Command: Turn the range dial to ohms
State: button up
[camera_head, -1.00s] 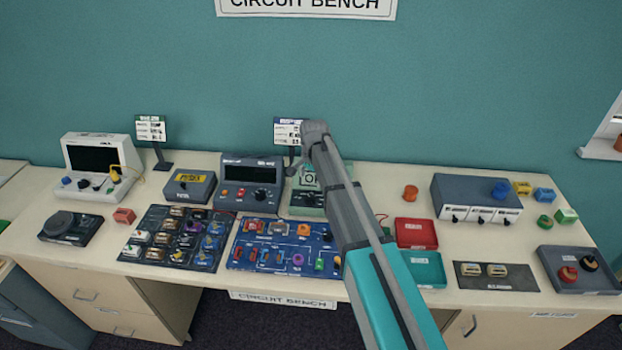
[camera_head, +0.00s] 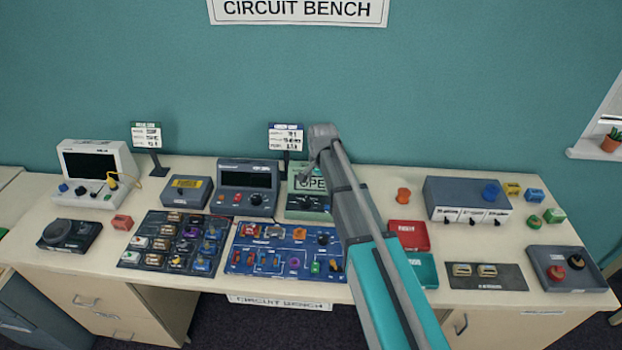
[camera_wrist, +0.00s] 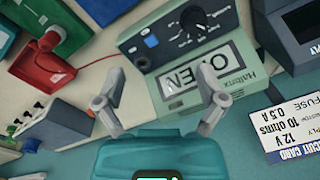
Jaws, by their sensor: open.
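The green meter (camera_wrist: 190,72) with a dark face lies ahead of my gripper in the wrist view; its display reads OPEN. Its black range dial (camera_wrist: 194,22) sits on the dark panel with white marks around it; I cannot read its setting. My gripper (camera_wrist: 160,86) is open and empty, fingers apart, with the dial beyond the fingertips. In the head view the meter (camera_head: 307,204) stands at the back of the bench, partly hidden by my arm.
A card on a stand (camera_head: 286,137) is behind. A red tray (camera_head: 409,236) is to the right.

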jog(key=s+d+f+n+b, duration=0.2)
jog(key=s+d, duration=0.6)
jog(key=s, duration=0.1)
jog(key=s+d+f+n+b, duration=0.3)
jog(key=s+d, duration=0.5)
jog(key=s, duration=0.1)
jog(key=shift+s+d+f, duration=0.25)
jog(key=shift+s, duration=0.15)
jog(key=s+d, duration=0.1)
jog(key=s+d+n, duration=0.1)
jog(key=s, duration=0.1)
dwell(0.3)
